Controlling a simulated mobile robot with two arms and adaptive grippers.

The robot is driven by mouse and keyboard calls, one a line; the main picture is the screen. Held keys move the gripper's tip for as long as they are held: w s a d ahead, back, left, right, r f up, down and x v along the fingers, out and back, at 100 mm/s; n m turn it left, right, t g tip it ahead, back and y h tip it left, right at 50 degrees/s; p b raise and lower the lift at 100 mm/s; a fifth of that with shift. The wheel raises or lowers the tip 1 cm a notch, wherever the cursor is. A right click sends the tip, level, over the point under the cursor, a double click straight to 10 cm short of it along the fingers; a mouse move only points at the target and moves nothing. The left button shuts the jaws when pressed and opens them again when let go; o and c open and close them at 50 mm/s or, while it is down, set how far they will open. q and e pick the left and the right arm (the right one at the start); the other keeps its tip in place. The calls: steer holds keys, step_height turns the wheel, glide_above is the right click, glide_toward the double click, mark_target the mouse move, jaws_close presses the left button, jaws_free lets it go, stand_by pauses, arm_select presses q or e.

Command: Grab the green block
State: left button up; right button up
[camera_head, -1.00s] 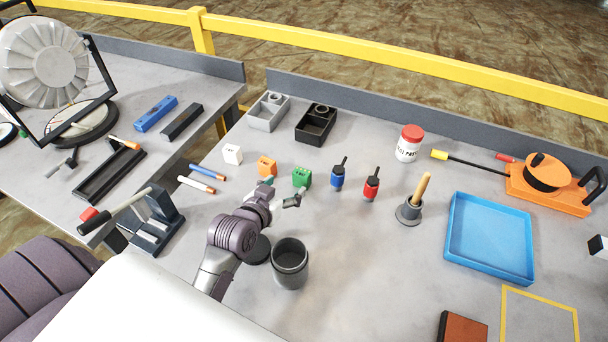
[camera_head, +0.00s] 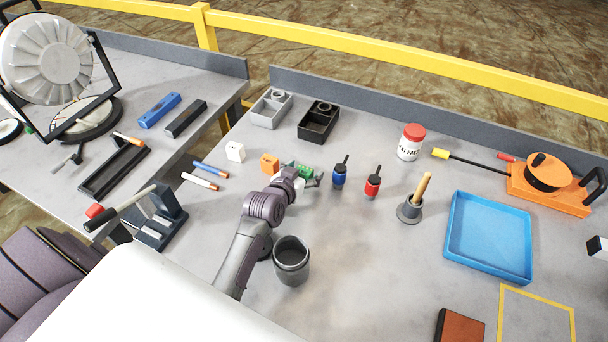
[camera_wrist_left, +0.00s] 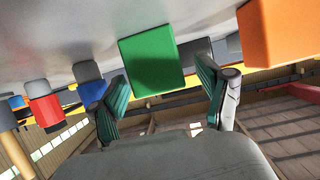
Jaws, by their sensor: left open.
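The green block (camera_head: 304,170) stands on the grey table in a row with other blocks, partly hidden by my left gripper (camera_head: 308,179) in the head view. In the left wrist view, the green block (camera_wrist_left: 151,60) is straight ahead. My left gripper (camera_wrist_left: 160,95) is open, with its teal finger pads on either side of the block's line. The block looks to be at or between the fingertips, but I cannot tell how deep. Nothing is gripped. My right gripper is not in view.
An orange block (camera_head: 270,163) stands close left of the green one, and a blue screwdriver-like tool (camera_head: 340,174) close right. A white block (camera_head: 235,152) is farther left. A dark cup (camera_head: 291,262) stands near my left arm. The blue tray (camera_head: 488,238) lies right.

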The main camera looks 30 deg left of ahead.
arm_select(q)
steer(key=c, duration=1.4)
steer(key=shift+o, duration=0.2)
